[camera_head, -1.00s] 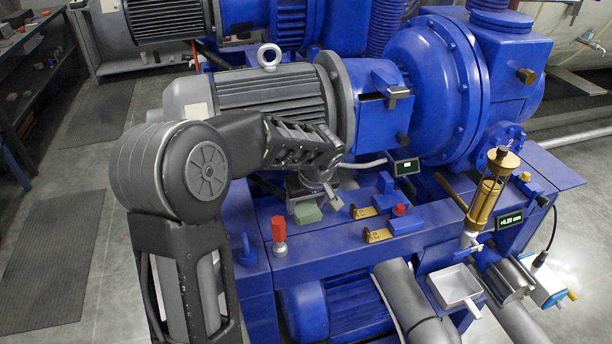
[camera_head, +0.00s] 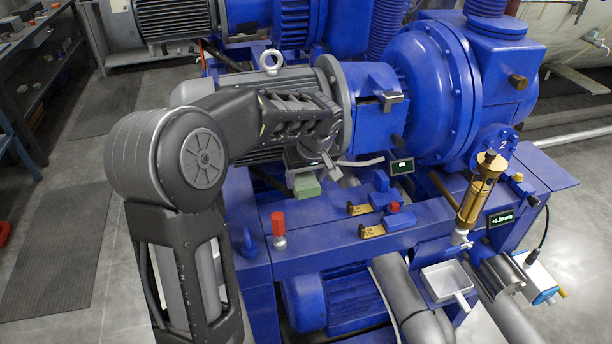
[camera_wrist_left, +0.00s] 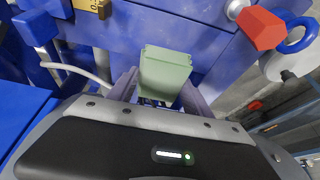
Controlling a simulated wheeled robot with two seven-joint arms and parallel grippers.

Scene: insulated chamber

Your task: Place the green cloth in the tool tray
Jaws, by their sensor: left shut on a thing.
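The green cloth (camera_head: 306,187) appears as a small pale-green block above the blue machine's front ledge. My left gripper (camera_head: 303,172) is shut on it, and the arm partly hides the fingers in the head view. In the left wrist view the cloth (camera_wrist_left: 165,72) sits between the two fingers of the left gripper (camera_wrist_left: 160,95). A small, shallow, pale tray (camera_head: 428,286) with a handle is at the lower right of the head view, apart from the cloth. I cannot tell whether it is the tool tray. My right gripper is not in view.
A red-topped knob (camera_head: 278,223) stands on the ledge just left of the cloth. Blue blocks with brass tags (camera_head: 372,231) lie to its right. A brass glass-bodied cylinder (camera_head: 480,190) rises near the tray. The large grey motor (camera_head: 265,100) stands behind the gripper.

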